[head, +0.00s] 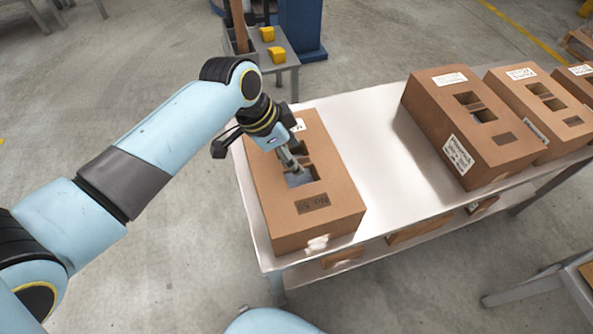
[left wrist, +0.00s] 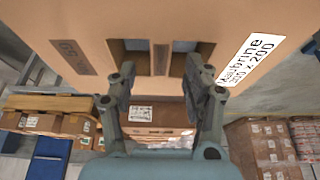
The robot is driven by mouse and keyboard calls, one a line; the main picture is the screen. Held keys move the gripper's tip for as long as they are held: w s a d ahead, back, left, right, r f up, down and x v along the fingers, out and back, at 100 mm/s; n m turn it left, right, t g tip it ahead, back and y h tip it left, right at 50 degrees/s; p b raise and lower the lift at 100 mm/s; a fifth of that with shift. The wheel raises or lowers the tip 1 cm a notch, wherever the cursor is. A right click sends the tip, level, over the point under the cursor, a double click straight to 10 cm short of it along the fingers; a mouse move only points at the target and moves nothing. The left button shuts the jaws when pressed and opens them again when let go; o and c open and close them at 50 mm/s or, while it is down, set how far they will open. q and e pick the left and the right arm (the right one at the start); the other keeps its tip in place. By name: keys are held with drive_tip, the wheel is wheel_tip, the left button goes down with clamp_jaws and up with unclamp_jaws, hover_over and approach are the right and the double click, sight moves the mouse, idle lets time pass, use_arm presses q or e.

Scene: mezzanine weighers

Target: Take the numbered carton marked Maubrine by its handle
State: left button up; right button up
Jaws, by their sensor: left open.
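The brown carton (head: 320,225) lies at the left end of the white table, with a dark number patch on top and two cut-out holes divided by a strip, the handle (left wrist: 160,58). In the left wrist view the carton (left wrist: 110,22) has a white label reading Maubrine 300 x 200. My left gripper (head: 295,170) is over the holes. In the left wrist view it (left wrist: 161,84) is open, one finger on each side of the handle strip. I cannot tell how far the fingertips reach into the holes. My right gripper is out of view.
More cartons with cut-outs and labels stand to the right on the table (head: 360,130), the nearest (head: 425,105) across a bare stretch of tabletop. A small grey stand (head: 287,63) with yellow blocks is behind the table. Boxes lie on the lower shelf (head: 330,268).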

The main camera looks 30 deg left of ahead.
use_arm(q)
drive_tip(key=x, duration=0.4)
drive_tip(key=shift+f+b, duration=0.1)
drive_tip(key=shift+b, duration=0.2)
drive_tip(key=shift+s+a, duration=0.1)
clamp_jaws()
